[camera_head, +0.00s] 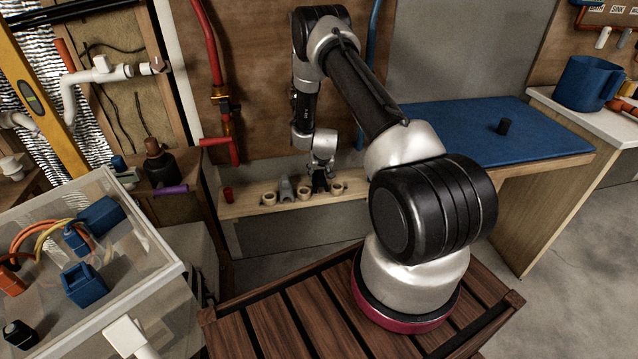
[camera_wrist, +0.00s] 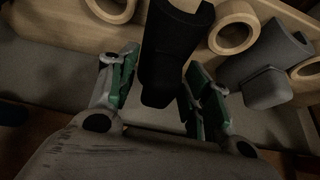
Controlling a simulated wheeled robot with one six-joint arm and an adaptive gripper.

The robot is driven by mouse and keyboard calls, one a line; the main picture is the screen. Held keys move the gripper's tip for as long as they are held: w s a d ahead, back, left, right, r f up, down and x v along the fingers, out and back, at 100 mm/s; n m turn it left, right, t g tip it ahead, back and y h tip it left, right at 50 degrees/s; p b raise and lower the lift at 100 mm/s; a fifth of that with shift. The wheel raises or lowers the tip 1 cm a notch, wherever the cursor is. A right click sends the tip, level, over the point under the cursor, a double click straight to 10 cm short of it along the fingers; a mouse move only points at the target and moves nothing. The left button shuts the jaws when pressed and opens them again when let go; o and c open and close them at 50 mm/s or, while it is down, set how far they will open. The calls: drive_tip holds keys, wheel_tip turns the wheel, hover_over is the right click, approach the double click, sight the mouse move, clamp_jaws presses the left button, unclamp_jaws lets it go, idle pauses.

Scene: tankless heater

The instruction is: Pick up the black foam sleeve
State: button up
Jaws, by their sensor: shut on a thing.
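The black foam sleeve (camera_wrist: 172,45) stands in the wrist view between the fingers of my gripper (camera_wrist: 160,80), a dark half-round piece with a tapered near end. My gripper is shut on it, with the green-lined fingers on either side. In the head view, my gripper (camera_head: 321,166) points down over the wooden shelf at the back wall. The sleeve (camera_head: 320,184) shows there as a small dark shape under the fingers, partly hidden by them. I cannot tell whether it still touches the shelf.
The wooden shelf (camera_head: 250,208) also holds several tan rings (camera_head: 304,193), grey sleeves (camera_head: 286,188) and a red cup (camera_head: 228,194). A grey sleeve (camera_wrist: 262,65) and a tan ring (camera_wrist: 234,28) are close right of my gripper. A red pipe (camera_head: 222,90) runs down the wall.

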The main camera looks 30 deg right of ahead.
drive_tip(key=shift+r, duration=1.2)
